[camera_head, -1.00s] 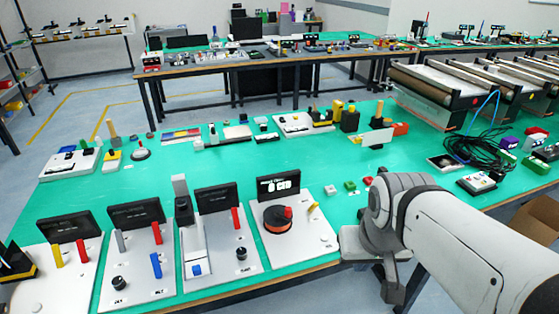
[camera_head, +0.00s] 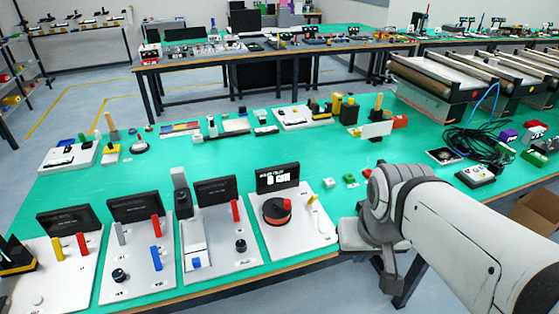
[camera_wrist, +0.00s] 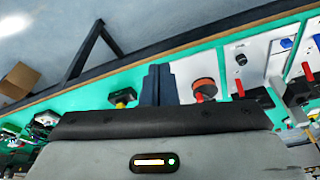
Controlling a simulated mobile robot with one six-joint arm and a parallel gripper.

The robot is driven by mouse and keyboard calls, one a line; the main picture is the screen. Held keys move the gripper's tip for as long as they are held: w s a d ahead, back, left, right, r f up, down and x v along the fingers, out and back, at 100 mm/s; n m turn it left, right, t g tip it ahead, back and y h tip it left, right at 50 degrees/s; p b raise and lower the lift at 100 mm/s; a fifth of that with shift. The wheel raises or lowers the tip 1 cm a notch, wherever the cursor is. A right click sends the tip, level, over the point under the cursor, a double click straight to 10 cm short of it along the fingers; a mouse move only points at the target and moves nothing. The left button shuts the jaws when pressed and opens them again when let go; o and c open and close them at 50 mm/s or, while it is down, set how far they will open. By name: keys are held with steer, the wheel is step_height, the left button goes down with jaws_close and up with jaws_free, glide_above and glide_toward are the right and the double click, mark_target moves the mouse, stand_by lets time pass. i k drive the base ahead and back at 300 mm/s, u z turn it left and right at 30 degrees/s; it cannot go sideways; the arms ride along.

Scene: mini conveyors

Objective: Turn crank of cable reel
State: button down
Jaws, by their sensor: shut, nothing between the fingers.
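The fingers are apart from the reel in that picture. In the head view my arm stands right of the reel panel, and the fingertips cannot be made out.
Panels with red levers (camera_head: 236,211), a blue lever (camera_head: 156,257) and black knobs (camera_head: 119,275) stand left of the reel. A yellow lever (camera_head: 312,199) is on the reel's panel. Small green and red blocks (camera_head: 350,179) lie behind. Black cable (camera_head: 478,147) is coiled at the right.

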mark_target(285, 207)
steer(key=u, duration=2.6)
steer(key=k, duration=1.35)
steer(key=z, duration=1.4)
steer(key=i, duration=1)
